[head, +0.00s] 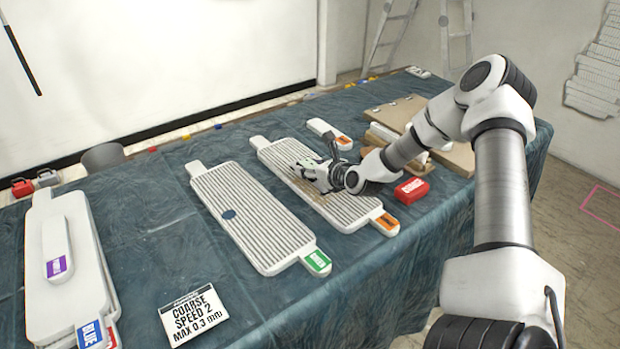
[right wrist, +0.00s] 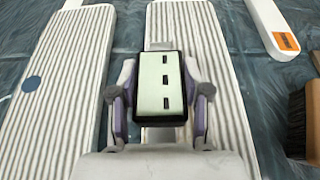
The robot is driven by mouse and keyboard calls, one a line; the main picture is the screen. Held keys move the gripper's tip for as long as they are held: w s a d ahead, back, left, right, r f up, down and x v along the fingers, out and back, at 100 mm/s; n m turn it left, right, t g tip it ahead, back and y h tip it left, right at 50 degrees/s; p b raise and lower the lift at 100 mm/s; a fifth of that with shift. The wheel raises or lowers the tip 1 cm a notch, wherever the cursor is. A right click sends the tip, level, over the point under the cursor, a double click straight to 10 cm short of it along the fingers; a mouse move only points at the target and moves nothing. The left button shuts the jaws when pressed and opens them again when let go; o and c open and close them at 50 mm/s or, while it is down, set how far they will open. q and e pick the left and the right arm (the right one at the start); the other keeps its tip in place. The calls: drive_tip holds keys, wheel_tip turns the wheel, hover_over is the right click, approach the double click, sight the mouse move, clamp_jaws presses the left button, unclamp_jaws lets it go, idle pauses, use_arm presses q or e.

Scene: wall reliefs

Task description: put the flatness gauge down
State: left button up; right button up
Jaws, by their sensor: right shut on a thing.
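My right gripper (head: 312,172) is over the ribbed white panel with the orange tag (head: 350,205). In the right wrist view, the right gripper (right wrist: 158,105) is shut on a small dark-edged block with a pale green face and three dark slots, which I take for the flatness gauge (right wrist: 152,85). The gauge lies between the two fingers, above the ribbed panel (right wrist: 190,30). I cannot tell whether it touches the ribs. In the head view the gripper mostly hides it. My left gripper is not in view.
A ribbed panel with a green tag (head: 250,215) and blue dot lies to the left. A red block (head: 411,191) and brown boards (head: 400,112) lie to the right. Blue cloth (head: 150,220) is clear farther left.

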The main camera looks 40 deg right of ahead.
wheel_tip(320, 180, down, 2)
drive_tip(key=shift+s+a+f, duration=0.1)
drive_tip(key=shift+f, duration=0.5)
drive_tip(key=shift+f, duration=0.1)
drive_tip(key=o, duration=1.2)
drive_tip(key=shift+o, duration=0.2)
